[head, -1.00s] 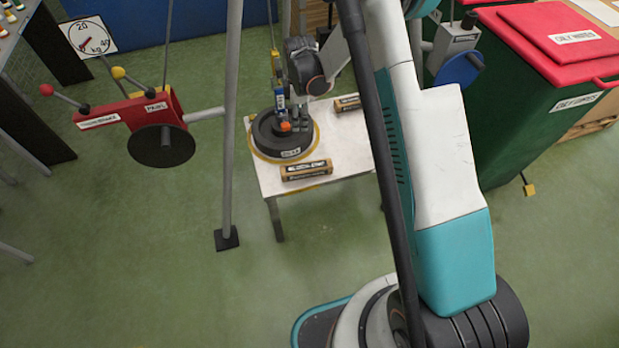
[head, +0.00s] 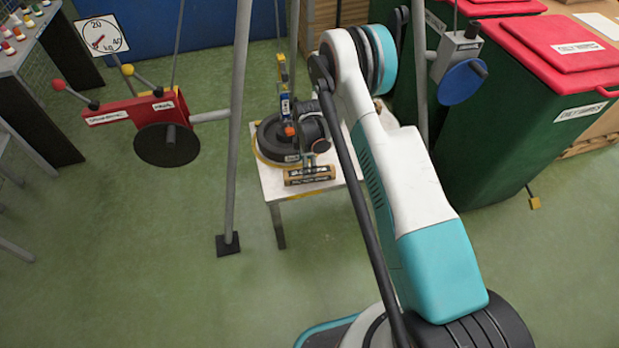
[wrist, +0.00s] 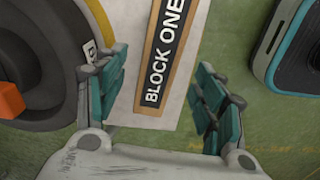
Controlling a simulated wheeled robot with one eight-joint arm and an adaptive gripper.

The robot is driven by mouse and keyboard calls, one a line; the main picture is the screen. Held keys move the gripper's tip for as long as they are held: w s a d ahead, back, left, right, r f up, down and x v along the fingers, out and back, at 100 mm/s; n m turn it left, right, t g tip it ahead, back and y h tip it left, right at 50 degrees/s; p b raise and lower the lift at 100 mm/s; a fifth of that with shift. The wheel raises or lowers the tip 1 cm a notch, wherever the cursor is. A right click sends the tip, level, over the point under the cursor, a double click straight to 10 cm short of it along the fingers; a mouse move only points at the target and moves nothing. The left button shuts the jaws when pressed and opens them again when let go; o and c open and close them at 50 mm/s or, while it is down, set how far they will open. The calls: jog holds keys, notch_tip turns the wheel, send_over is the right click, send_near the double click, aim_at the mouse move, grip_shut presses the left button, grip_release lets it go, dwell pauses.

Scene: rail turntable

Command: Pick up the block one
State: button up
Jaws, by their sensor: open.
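Block one (wrist: 165,55) is a long brown block with a black label reading "BLOCK ONE" in white. In the wrist view it lies on the pale table top, with its near end close to the table edge. My gripper (wrist: 160,78) is open, one teal-padded finger on each side of the block, with gaps and no visible contact. In the head view, a brown labelled block (head: 309,174) lies along the table's near edge; its label is too small to read, but its place beside the round black base matches block one. My gripper is partly hidden there.
The round black base (head: 273,152) stands close beside the block on the small white table (head: 281,189), with a blue-and-yellow upright part on it. Grey poles (head: 236,130) rise left of the table. A red scale arm (head: 137,108) stands at left, green bins (head: 530,135) at right.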

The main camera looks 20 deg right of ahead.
jog(key=shift+d+f+b, duration=0.2)
jog(key=shift+f+b, duration=0.55)
jog(key=shift+f, duration=0.7)
jog(key=shift+d+f+b, duration=0.15)
jog(key=shift+f+b, duration=0.55)
jog(key=shift+f, duration=0.7)
jog(key=shift+r, duration=0.1)
jog(key=c, duration=1.4)
